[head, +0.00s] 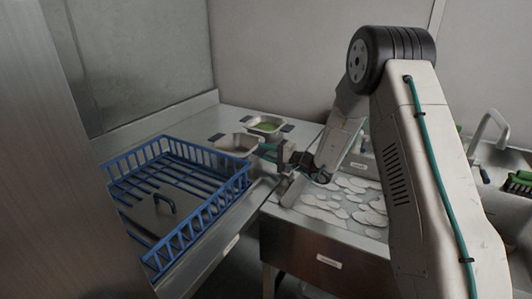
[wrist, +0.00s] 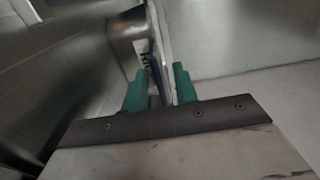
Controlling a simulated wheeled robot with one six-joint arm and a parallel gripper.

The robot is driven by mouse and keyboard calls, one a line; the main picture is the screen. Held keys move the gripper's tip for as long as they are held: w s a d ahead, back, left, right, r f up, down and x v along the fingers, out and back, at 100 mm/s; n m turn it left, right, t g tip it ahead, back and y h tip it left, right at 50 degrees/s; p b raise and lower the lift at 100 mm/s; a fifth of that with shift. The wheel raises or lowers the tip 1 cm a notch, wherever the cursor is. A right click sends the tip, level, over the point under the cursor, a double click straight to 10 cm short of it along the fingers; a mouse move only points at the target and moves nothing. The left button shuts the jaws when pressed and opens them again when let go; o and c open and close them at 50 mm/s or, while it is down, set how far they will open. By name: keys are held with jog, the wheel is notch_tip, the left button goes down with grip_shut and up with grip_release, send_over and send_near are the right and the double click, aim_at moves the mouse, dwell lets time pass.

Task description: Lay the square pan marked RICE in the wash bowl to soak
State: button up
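A grey square pan (head: 234,144) is at the back of the left counter, with a dark tab at its far left. My gripper (head: 268,150), with teal fingers, is at its right side. In the wrist view the fingers of my gripper (wrist: 161,88) close on both sides of a thin upright part of the pan (wrist: 159,35). A label (wrist: 145,56) shows there, but I cannot read it as RICE. A basin with white foam-like patches (head: 322,213), seemingly the wash bowl, lies right of the counter gap, partly hidden by my arm.
A second square pan (head: 265,125) with green contents stands just behind. A blue wire basket (head: 205,219) holding a grey lid with a dark handle (head: 165,202) fills the counter's front left. A tap (head: 490,130) and a green brush-like thing (head: 521,180) are at the far right.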

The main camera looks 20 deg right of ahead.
jog(key=shift+d+r, duration=0.15)
jog(key=v, duration=1.1)
jog(key=shift+s+d, duration=0.2)
jog(key=shift+s, duration=0.15)
jog(key=s+a+r+n+g, duration=0.4)
jog(key=s+a+r+g, duration=0.25)
jog(key=s, duration=0.35)
jog(key=s+a+r+n+g, duration=0.4)
jog(key=s+a+r+g, duration=0.25)
jog(key=s, duration=0.35)
jog(key=s+d+r+h, duration=0.1)
jog(key=s+d+h, duration=0.2)
jog(key=s, duration=0.4)
jog(key=s+d+t+h, duration=0.1)
jog(key=s+d+h, duration=0.2)
jog(key=s+h, duration=0.2)
jog(key=s+d+r+n+h, duration=0.1)
jog(key=s+d+h, duration=0.2)
jog(key=s, duration=0.6)
jog(key=shift+s+r+t+h, duration=0.3)
jog(key=shift+h, duration=0.6)
